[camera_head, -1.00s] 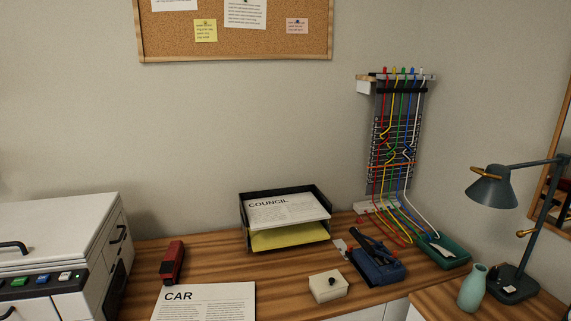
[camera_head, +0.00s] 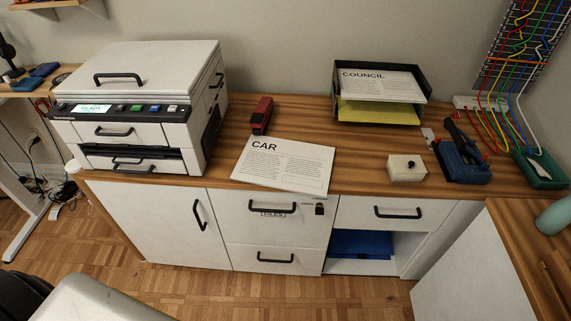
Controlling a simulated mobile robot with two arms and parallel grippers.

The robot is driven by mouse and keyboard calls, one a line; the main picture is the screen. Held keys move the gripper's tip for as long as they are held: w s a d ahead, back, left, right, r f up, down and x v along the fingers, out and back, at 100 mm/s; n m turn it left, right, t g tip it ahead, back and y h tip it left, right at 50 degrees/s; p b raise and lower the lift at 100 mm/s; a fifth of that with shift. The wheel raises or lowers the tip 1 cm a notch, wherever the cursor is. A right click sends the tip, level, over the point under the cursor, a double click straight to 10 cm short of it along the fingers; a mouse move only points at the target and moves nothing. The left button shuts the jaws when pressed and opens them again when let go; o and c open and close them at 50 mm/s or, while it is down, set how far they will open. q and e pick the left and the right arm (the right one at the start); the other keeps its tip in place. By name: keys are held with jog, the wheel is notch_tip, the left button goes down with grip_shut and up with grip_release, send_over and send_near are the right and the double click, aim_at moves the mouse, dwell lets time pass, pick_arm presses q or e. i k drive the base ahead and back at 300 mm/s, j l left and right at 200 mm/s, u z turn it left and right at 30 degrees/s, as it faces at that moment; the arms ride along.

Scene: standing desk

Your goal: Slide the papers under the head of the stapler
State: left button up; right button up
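The red stapler (camera_head: 261,115) stands on the wooden desk top (camera_head: 330,150), to the right of the printer. The papers, a white sheet or stack headed "CAR" (camera_head: 285,166), lie flat just in front of the stapler, towards the desk's front edge. A gap of bare wood seems to show between the stapler and the top edge of the papers. Neither of my grippers is in view.
A white printer (camera_head: 140,106) fills the left of the desk. A black paper tray (camera_head: 378,92) with "COUNCIL" sheets stands at the back. A small cream box (camera_head: 406,168), a blue tool holder (camera_head: 462,165) and a green tray (camera_head: 540,170) are to the right. Cabinets with drawers are below.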

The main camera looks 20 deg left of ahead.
aim_at(285, 163)
jog(key=u, duration=0.75)
